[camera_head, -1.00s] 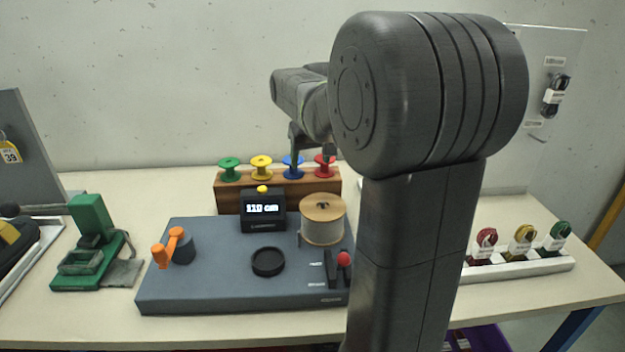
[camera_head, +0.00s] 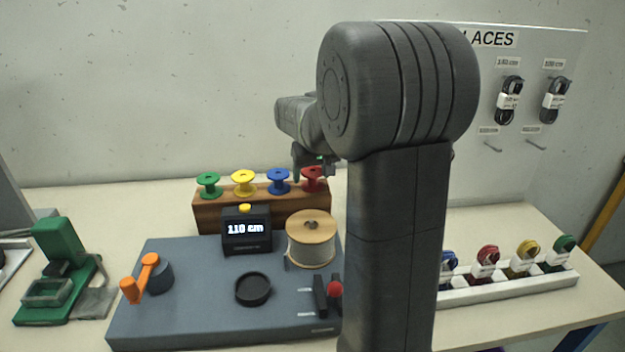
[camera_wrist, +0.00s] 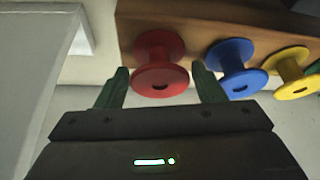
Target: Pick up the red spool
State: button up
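The red spool (camera_head: 313,178) stands at the right end of a wooden rack (camera_head: 262,208), partly behind my gripper (camera_head: 312,170) in the head view. In the wrist view the red spool (camera_wrist: 158,66) shows between the two green fingertips of my gripper (camera_wrist: 160,88). The fingers are apart and the gripper is open. Whether they touch the spool cannot be told. The blue spool (camera_wrist: 236,66) is close beside one finger, and the yellow spool (camera_wrist: 290,72) is farther along. The green spool (camera_head: 209,184) stands at the rack's left end.
A grey winding station (camera_head: 200,300) with a display (camera_head: 246,230), an orange crank (camera_head: 140,278) and a large cream spool (camera_head: 311,238) stands before the rack. A green press (camera_head: 60,275) is at the left. A white tray (camera_head: 510,288) with lace bundles is at the right.

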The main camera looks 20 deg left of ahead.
jog(key=c, duration=0.7)
